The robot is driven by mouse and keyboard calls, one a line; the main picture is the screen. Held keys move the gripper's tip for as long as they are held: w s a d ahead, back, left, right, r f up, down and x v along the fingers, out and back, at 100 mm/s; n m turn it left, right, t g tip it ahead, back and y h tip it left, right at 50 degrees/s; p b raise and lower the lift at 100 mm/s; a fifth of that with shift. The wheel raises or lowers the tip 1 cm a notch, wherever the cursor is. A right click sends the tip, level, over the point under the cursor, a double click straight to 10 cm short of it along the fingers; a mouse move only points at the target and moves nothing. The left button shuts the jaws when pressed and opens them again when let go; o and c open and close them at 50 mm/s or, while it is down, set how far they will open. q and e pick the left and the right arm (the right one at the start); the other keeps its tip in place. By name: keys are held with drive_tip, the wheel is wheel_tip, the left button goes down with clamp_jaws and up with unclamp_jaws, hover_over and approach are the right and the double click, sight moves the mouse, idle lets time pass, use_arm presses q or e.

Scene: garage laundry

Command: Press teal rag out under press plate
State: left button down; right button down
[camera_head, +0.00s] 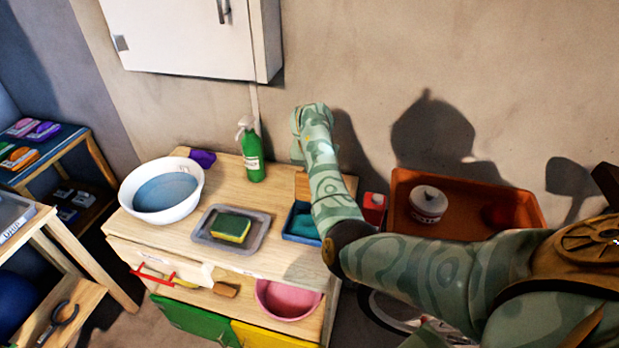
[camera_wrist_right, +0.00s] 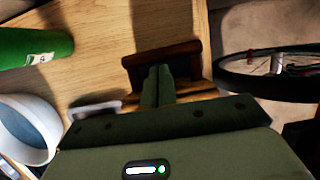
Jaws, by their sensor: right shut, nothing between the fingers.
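The teal rag (camera_head: 304,225) lies in a small blue tray (camera_head: 288,235) on the wooden worktop, partly hidden behind my right forearm. A brown wooden piece (camera_head: 302,186), which looks like the press plate, stands just behind the tray, also partly covered by my arm. In the right wrist view a reddish-brown block (camera_wrist_right: 140,59), likely the same piece, lies at the tips of my right gripper (camera_wrist_right: 158,74). The gripper is shut and empty; I cannot tell whether it touches the block. The rag cannot be made out there. My left gripper is not in view.
A green spray bottle (camera_head: 252,155), a white bowl (camera_head: 197,198) and a grey tray (camera_head: 205,238) with a sponge (camera_head: 231,227) stand left of the blue tray. An orange bin (camera_head: 402,185) with a white jar (camera_head: 428,203) is right. A pink bowl (camera_head: 288,300) sits below the worktop.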

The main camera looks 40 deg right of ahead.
drive_tip(key=shift+w+d, duration=0.15)
drive_tip(key=shift+d, duration=0.1)
drive_tip(key=shift+w+d+r, duration=0.1)
drive_tip(key=shift+d+r, duration=0.15)
drive_tip(key=shift+r, duration=0.05)
idle(1.7)
drive_tip(key=w+p+v, duration=0.1)
drive_tip(key=p+v, duration=0.6)
drive_tip(key=v, duration=0.2)
drive_tip(key=shift+d+r, duration=0.3)
drive_tip(key=shift+d, duration=0.1)
